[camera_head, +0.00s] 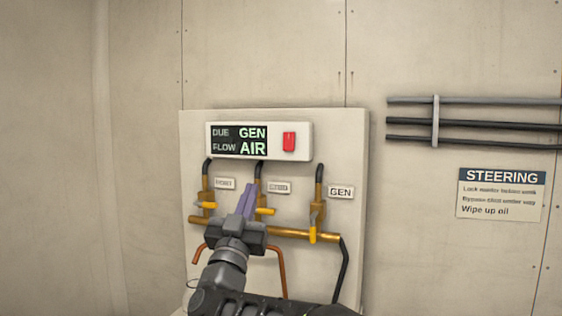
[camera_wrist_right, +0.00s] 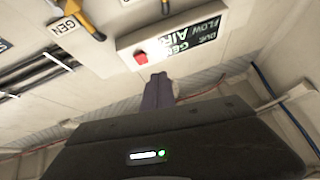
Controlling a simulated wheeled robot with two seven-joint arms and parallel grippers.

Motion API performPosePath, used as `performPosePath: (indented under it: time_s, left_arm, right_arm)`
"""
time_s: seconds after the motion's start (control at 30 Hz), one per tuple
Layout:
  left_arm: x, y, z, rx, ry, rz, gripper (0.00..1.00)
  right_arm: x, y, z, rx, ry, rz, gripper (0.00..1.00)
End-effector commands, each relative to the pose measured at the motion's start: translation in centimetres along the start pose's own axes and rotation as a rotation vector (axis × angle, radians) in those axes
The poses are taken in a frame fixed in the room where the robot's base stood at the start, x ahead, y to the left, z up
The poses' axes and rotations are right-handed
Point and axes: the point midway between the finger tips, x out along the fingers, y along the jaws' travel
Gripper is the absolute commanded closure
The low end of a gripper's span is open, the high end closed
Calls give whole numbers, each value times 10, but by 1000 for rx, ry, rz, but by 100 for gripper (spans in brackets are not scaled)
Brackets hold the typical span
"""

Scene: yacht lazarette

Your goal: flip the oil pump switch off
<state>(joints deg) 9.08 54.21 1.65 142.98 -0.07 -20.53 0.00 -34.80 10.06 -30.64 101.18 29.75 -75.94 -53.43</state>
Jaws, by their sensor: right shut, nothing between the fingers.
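The red switch (camera_head: 289,141) sits at the right end of a white box on the wall panel; it also shows in the right wrist view (camera_wrist_right: 141,58). The display (camera_head: 239,140) beside it reads "DUE GEN" and "FLOW AIR". My right gripper (camera_head: 249,190) is shut and empty, its purple fingers in front of the panel, below and left of the switch in the head view. In the right wrist view its fingertips (camera_wrist_right: 158,78) appear close to the switch; I cannot tell if they touch. My left gripper is not in view.
Below the box, three yellow-handled valves, the right one labelled GEN (camera_head: 313,232), stand on a brass pipe (camera_head: 290,234). My right arm hides part of the lower panel. Dark wall pipes (camera_head: 470,125) and a STEERING sign (camera_head: 501,195) are to the right.

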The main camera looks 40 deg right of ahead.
Motion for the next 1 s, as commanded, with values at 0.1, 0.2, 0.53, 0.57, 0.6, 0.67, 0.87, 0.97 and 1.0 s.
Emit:
performPosePath:
  time_s: [0.1,0.2,0.53,0.57,0.6,0.67,0.87,0.97,1.0]
  left_arm:
    - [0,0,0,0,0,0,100]
    - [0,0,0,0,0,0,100]
    - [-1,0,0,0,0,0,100]
    - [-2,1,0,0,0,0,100]
    - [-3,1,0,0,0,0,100]
    - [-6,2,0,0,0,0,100]
    - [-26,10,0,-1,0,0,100]
    - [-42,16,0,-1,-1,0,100]
    - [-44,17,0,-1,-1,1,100]
  right_arm:
    - [6,23,-11,-85,30,87,100]
    - [6,27,-13,-117,34,104,100]
    - [6,26,-13,-121,35,102,100]
    - [6,26,-13,-121,35,102,100]
    - [7,26,-14,-121,35,101,100]
    - [10,26,-14,-122,35,101,100]
    - [25,27,-18,-124,35,101,100]
    - [36,28,-20,-124,34,101,100]
    - [43,29,-19,-124,35,102,100]
